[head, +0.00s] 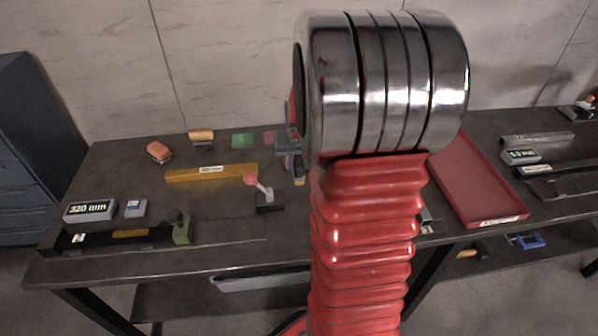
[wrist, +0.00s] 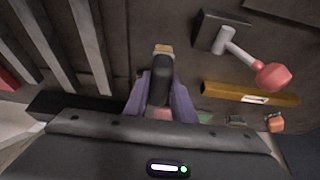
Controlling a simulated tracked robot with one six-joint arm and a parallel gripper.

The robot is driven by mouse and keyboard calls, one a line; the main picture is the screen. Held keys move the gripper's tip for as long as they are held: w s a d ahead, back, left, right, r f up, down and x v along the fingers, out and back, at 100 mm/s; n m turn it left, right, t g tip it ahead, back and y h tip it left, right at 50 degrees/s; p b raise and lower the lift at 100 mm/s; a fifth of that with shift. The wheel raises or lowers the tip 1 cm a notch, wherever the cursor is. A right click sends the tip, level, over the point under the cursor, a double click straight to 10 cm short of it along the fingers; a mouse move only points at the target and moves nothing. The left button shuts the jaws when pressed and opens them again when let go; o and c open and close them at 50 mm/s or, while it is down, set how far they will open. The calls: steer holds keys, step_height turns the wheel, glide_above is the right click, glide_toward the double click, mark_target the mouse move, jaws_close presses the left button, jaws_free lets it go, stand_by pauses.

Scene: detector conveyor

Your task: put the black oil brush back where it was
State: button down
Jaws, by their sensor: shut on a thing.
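In the wrist view my gripper (wrist: 160,102) has its purple-grey fingers closed on both sides of the black oil brush (wrist: 161,78). The brush's tan end (wrist: 164,48) sticks out beyond the fingers, over the dark bench top. I cannot tell whether the brush touches the bench. In the head view my red arm hides most of the gripper; a small part of my gripper (head: 291,163) shows left of the arm, above the bench. The brush's original place cannot be made out.
A red-knobbed lever on a black base (head: 268,202) stands close to my gripper. A yellow bar (head: 212,173) lies to its left, with small blocks behind. A red tray (head: 482,185) lies right of my arm. The bench (head: 225,225) has bare room in front of the lever.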

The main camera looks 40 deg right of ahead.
steer(key=shift+f, duration=1.85)
steer(key=shift+f, duration=0.1)
steer(key=c, duration=1.5)
jaws_free()
steer(key=shift+v, duration=6.15)
